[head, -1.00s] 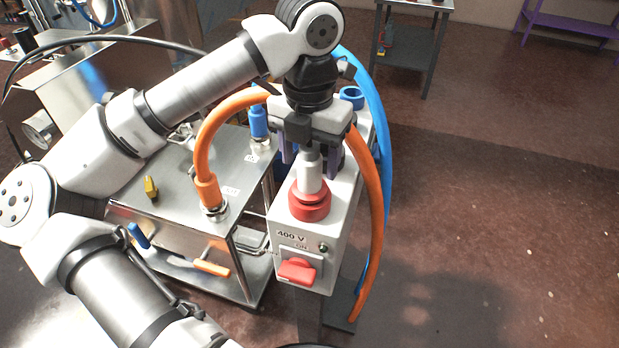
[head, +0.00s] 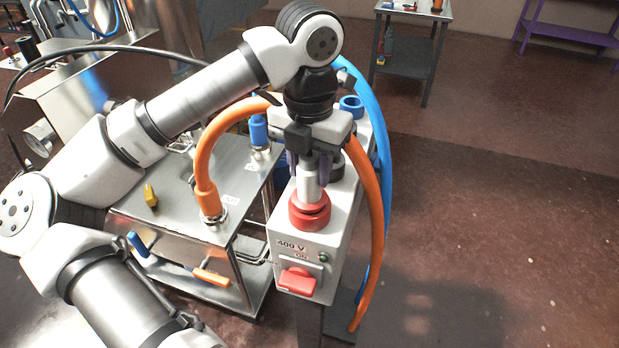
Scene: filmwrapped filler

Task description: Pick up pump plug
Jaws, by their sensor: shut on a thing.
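The pump plug (head: 309,184) is a pale grey cylinder standing upright. Its lower end meets a red round part (head: 310,211) on top of the white 400 V box (head: 337,232). I cannot tell whether the red part belongs to the plug or to the box. My gripper (head: 309,170) points down over the box, shut on the upper part of the plug. The fingers and the gripper body hide the plug's top.
A red switch (head: 297,281) is on the box's front. An orange hose (head: 372,215) and a blue hose (head: 384,150) run down close on the right. A steel cart (head: 180,221) with another orange hose (head: 205,150) stands at left. Open floor lies right.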

